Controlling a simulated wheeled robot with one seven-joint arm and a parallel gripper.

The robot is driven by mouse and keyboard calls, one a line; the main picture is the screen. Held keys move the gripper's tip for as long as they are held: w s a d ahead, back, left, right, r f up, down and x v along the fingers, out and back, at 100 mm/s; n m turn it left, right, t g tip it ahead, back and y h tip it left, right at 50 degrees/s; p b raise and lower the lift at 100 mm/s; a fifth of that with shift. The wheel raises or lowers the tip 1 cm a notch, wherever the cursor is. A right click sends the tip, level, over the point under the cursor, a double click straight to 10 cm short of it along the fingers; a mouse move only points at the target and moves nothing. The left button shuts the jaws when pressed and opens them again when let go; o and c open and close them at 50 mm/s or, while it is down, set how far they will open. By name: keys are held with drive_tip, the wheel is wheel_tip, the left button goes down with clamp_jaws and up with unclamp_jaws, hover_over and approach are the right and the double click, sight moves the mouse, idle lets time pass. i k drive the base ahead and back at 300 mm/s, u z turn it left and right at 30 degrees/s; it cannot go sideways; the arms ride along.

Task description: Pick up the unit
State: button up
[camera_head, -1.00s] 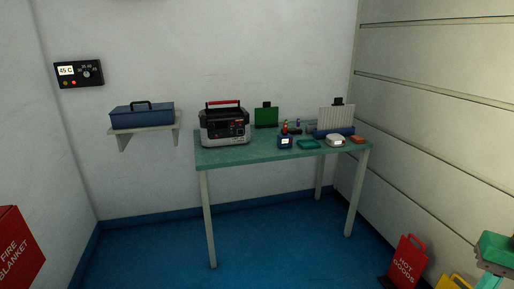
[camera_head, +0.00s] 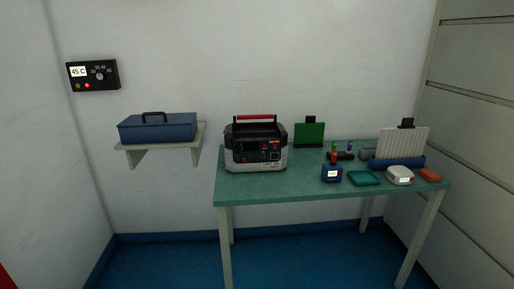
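The likeliest unit is a bulky black and grey device (camera_head: 256,150) with a red top handle and a front panel of controls. It stands upright at the left end of the green table (camera_head: 300,186). Smaller devices stand to its right: a dark blue one with a small white display (camera_head: 332,173) and a white rounded one (camera_head: 400,176). Which of them the task calls the unit cannot be told for certain. My gripper is not in view.
The table also holds a green clipboard (camera_head: 309,133), a teal tray (camera_head: 363,178), an orange block (camera_head: 430,175) and a white ribbed panel (camera_head: 402,143). A blue toolbox (camera_head: 158,127) sits on a wall shelf (camera_head: 190,138). The blue floor (camera_head: 290,262) under the table looks clear.

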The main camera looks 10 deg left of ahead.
sight(245, 152)
drive_tip(key=u, duration=0.05)
drive_tip(key=i, duration=1.55)
